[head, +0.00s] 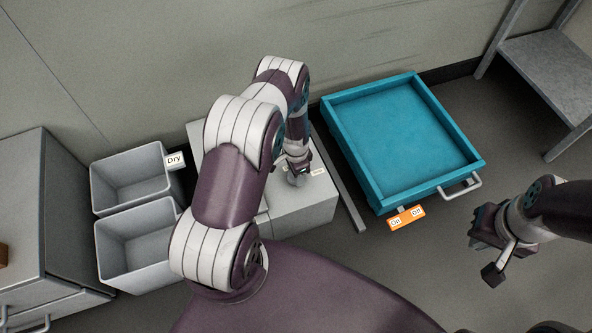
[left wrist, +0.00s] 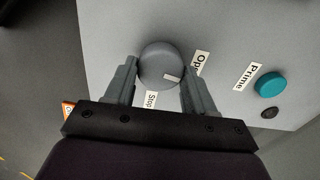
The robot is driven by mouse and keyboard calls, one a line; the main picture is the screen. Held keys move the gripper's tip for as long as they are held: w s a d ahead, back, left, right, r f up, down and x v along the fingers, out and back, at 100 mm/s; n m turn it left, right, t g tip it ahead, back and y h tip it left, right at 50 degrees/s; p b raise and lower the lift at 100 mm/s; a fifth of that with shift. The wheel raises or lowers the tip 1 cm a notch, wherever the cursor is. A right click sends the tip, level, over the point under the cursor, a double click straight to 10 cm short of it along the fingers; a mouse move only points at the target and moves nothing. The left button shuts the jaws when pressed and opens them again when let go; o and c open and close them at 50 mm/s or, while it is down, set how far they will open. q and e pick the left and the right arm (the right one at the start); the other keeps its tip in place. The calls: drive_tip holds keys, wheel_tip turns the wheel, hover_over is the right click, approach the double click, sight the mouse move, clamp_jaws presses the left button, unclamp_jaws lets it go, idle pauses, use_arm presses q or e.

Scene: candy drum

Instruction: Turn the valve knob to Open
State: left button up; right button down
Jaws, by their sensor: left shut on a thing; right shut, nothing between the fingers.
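The valve knob (left wrist: 158,58) is a round grey knob with a white mark near its lower right edge, on the top of a grey box (head: 305,208). An "Op…" label (left wrist: 201,63), partly hidden, lies right of it, and a "Stop" label (left wrist: 151,99) lies below it. The white mark is between the two labels. My left gripper (left wrist: 160,68) is shut on the knob, one finger on each side; in the head view it (head: 298,174) is over the box. My right gripper (head: 494,268) is shut and empty, off to the right.
A teal button (left wrist: 269,85) with a "Prime" label (left wrist: 246,77) and a small dark knob (left wrist: 269,112) are right of the knob. A teal tray (head: 400,135) stands right of the box. Two grey bins (head: 135,205), one labelled "Dry", stand left.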

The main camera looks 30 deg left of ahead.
use_arm(q)
drive_tip(key=shift+n, duration=0.8)
drive_tip(key=o, duration=1)
drive_tip(key=shift+o, duration=0.2)
wheel_tip(320, 180, up, 13)
drive_tip(key=p, duration=0.5)
drive_tip(key=shift+f, duration=0.15)
